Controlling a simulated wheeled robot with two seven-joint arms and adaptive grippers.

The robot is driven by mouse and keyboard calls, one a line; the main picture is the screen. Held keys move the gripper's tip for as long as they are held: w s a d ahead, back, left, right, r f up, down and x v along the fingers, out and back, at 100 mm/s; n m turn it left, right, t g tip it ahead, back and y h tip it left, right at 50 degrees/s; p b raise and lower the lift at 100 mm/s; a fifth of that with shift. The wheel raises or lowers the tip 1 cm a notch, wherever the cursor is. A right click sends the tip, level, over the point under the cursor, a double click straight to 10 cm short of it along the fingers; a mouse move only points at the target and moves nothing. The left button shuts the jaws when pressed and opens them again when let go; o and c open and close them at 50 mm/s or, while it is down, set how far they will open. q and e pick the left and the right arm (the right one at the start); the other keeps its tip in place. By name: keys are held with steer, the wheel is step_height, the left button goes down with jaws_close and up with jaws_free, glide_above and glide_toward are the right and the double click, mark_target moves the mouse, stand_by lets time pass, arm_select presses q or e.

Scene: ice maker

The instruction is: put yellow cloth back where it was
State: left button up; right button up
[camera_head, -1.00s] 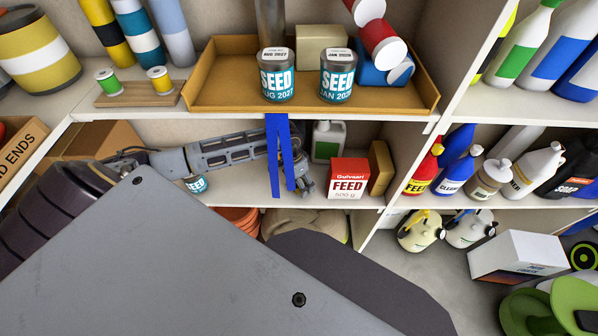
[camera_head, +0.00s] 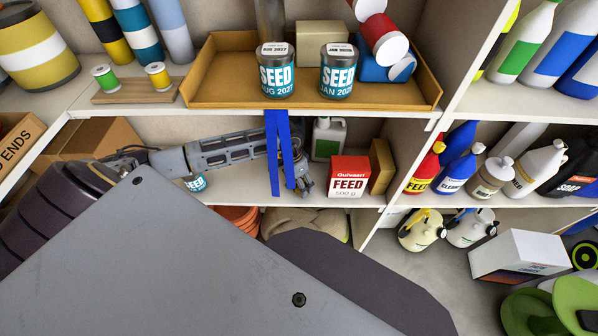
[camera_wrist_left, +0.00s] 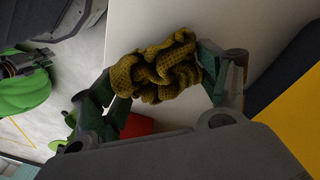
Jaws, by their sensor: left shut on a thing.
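The yellow cloth (camera_wrist_left: 155,68) is a crumpled, dark mustard bundle in the left wrist view. My left gripper (camera_wrist_left: 158,80) is shut on it, with one finger on each side. In the head view my left arm reaches in from the left over the middle shelf. There my left gripper (camera_head: 303,178) is partly hidden behind blue hanging strips, left of the red feed box. I cannot make out the cloth in the head view. My right gripper is not in view.
The red feed box (camera_head: 348,177), a brown box (camera_head: 381,167) and a white-green jug (camera_head: 327,139) stand near the gripper. A seed tin (camera_head: 195,182) sits under my arm. Blue strips (camera_head: 272,155) hang in front. The orange tray (camera_head: 215,88) above holds two seed tins.

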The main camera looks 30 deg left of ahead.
arm_select(q)
steer(key=o, duration=1.1)
steer(key=shift+c, duration=0.2)
steer(key=shift+s+a+r, duration=0.1)
steer(key=shift+a+r, duration=0.1)
steer(key=shift+r, duration=1)
steer(key=shift+a+r, duration=0.15)
steer(key=shift+r, duration=1.1)
steer(key=shift+s+a+r, duration=0.1)
steer(key=shift+a+r, duration=0.1)
steer(key=shift+r, duration=1)
